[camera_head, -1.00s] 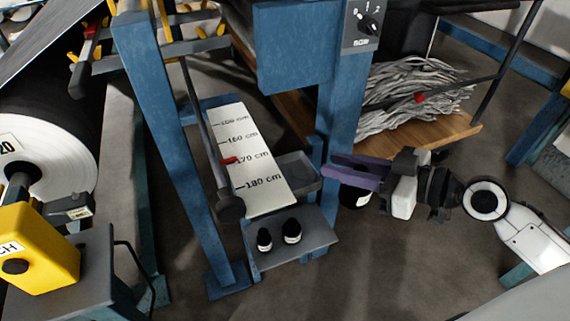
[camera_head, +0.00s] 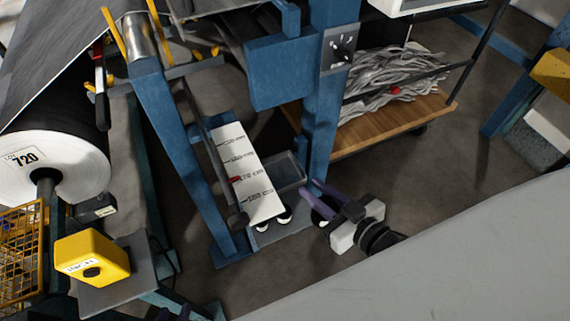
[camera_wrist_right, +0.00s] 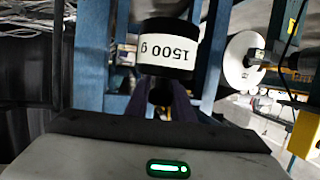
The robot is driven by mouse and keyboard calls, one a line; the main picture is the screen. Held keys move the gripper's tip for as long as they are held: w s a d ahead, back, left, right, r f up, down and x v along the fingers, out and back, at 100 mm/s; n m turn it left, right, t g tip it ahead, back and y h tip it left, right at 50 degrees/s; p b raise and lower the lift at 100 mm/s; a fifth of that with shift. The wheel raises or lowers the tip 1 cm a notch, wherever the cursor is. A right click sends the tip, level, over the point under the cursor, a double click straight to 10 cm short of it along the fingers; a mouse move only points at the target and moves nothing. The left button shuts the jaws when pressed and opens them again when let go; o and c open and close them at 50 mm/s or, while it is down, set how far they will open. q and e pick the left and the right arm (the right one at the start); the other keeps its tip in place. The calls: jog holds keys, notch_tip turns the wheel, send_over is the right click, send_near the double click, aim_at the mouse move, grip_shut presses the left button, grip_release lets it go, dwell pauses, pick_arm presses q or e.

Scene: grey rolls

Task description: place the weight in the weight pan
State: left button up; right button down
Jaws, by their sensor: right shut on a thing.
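The weight is a black cylinder with a white "1500 g" label, upside down in the right wrist view (camera_wrist_right: 165,50). My right gripper (camera_head: 310,190) has purple fingers and is shut on it. In the head view the weight (camera_head: 323,211) shows partly, below the fingers. A shallow grey tray (camera_head: 291,170), which looks like the weight pan, sits on the blue frame just left of and above my right fingertips; it looks empty. Dark purple tips at the bottom edge look like my left gripper (camera_head: 177,313); their opening is unclear.
A white scale board (camera_head: 248,180) and a bar with a round end (camera_head: 237,219) are left of the tray. Blue posts (camera_head: 322,110) rise beside it. Open floor lies right of the gripper.

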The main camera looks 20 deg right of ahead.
jog(key=r+x, duration=0.1)
jog(key=x, duration=1.1)
jog(key=r+x, duration=0.1)
jog(key=x, duration=0.5)
jog(key=shift+w+a+r, duration=0.25)
jog(key=shift+w+r, duration=0.05)
jog(key=shift+w, duration=0.15)
jog(key=shift+f, duration=0.1)
jog(key=c, duration=1.9)
grip_release()
jog(key=shift+s+f, duration=0.2)
jog(key=shift+f, duration=0.25)
jog(key=o, duration=0.4)
jog(key=shift+c, duration=0.2)
jog(key=shift+r, duration=0.1)
